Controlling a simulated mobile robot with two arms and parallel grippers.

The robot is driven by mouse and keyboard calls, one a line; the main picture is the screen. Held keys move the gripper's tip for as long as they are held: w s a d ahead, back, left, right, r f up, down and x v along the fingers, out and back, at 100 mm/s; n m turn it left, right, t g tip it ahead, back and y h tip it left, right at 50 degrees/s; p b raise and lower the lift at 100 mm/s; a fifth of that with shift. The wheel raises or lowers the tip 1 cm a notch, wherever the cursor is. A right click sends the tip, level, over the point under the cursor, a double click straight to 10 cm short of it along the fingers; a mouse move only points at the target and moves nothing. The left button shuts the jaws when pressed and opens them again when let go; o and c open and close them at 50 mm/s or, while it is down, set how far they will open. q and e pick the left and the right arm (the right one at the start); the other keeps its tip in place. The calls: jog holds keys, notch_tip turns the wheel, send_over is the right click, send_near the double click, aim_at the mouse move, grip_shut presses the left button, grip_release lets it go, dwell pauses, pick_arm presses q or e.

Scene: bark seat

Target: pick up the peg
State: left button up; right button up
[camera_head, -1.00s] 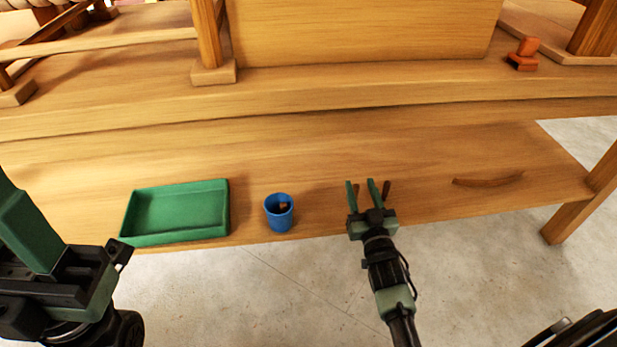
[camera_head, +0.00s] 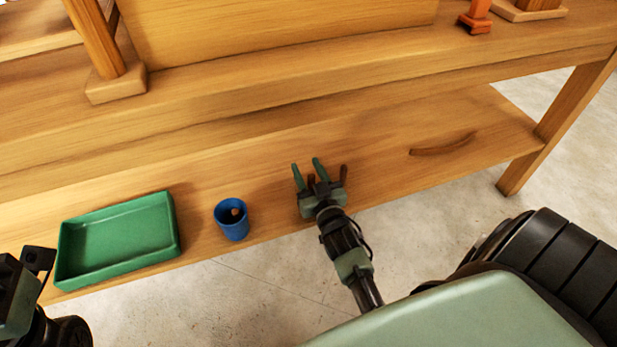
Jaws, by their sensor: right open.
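The blue cup (camera_head: 232,229) stands upright on the low wooden shelf. A small brown end of something, perhaps the peg (camera_head: 235,211), shows inside it; the rest is hidden by the cup. My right gripper (camera_head: 309,164) is open over the shelf, to the right of the cup and apart from it. Dark brown strips show beside its green fingers; I cannot tell whether they are shadows or pieces of wood. My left gripper (camera_head: 38,262) is partly in view at the lower left edge, left of the green tray; its jaws are unclear.
An empty green tray (camera_head: 69,243) lies left of the cup. A curved brown strip (camera_head: 443,146) lies on the shelf at the right. A wooden table leg (camera_head: 545,130) stands further right. An orange piece (camera_head: 476,17) sits on the upper bench.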

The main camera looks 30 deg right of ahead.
jog(key=shift+s+r, duration=0.1)
jog(key=shift+c, duration=0.3)
jog(key=shift+a, duration=0.1)
grip_shut()
